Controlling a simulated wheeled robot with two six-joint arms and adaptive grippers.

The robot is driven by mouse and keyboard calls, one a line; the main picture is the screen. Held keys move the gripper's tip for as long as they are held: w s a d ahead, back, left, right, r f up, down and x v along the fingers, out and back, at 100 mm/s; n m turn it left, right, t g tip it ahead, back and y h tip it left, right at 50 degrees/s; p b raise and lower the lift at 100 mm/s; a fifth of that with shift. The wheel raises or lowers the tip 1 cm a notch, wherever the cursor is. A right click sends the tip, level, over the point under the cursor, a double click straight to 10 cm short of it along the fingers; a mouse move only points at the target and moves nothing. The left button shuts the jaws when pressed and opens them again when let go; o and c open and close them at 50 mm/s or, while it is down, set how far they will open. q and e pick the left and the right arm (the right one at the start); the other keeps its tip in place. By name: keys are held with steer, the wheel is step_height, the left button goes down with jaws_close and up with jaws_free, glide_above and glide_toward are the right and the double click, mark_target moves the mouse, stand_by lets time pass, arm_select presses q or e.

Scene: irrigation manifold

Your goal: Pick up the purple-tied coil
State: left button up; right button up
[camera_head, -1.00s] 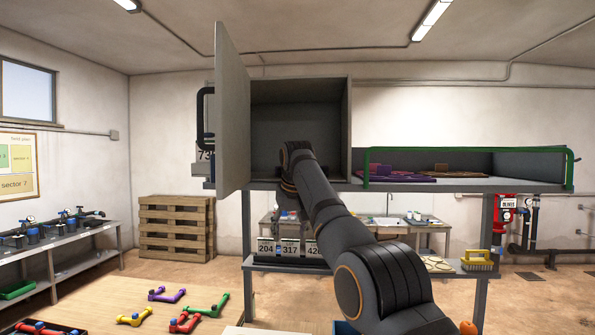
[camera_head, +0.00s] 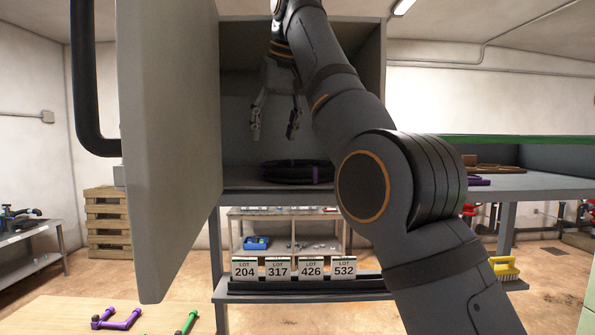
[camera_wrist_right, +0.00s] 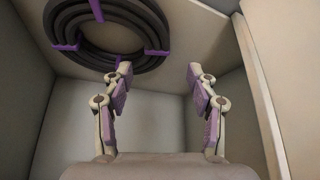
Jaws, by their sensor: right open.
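The purple-tied coil (camera_head: 297,171) is a black ring of hose with purple ties. It lies flat on the floor of the open grey cabinet (camera_head: 235,178). In the right wrist view the coil (camera_wrist_right: 107,65) shows at the upper left, with several purple ties. My right gripper (camera_head: 273,135) is inside the cabinet, pointing down above the coil. Its fingers are apart and empty, and it does not touch the coil. In the wrist view the right gripper (camera_wrist_right: 157,72) has the coil off to its left and beyond its tips. My left gripper is not in view.
The cabinet door (camera_head: 170,140) stands open at the left with a black handle (camera_head: 88,90). The cabinet's side walls are close around the gripper. Lot signs (camera_head: 295,268) stand on a lower shelf. An open shelf (camera_head: 510,180) with a green rail adjoins at the right.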

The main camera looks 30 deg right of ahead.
mark_target(271, 164)
steer(key=b+x, duration=0.1)
steer(key=x, duration=0.2)
steer(key=shift+w+d+f, duration=0.15)
steer(key=shift+w+f, duration=0.05)
steer(key=shift+f, duration=0.1)
steer(key=shift+w+d+f, duration=0.1)
steer(key=shift+w+f, duration=0.15)
steer(key=shift+w, duration=0.2)
steer(key=shift+w+d+f, duration=0.1)
steer(key=shift+w+f, duration=0.1)
steer(key=shift+w, duration=0.25)
step_height(271, 164, down, 2)
steer(key=shift+w+d+f+b, duration=0.1)
steer(key=shift+w+d+b, duration=0.1)
steer(key=shift+b, duration=0.5)
steer(key=shift+b+x, duration=0.3)
steer(key=shift+x, duration=0.8)
steer(key=shift+w+d+f, duration=0.1)
steer(key=shift+w+d, duration=0.05)
steer(key=shift+s, duration=0.3)
steer(key=c, duration=0.6)
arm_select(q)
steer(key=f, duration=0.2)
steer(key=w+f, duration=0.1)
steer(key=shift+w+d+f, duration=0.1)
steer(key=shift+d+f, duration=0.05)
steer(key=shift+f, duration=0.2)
arm_select(e)
jaws_close()
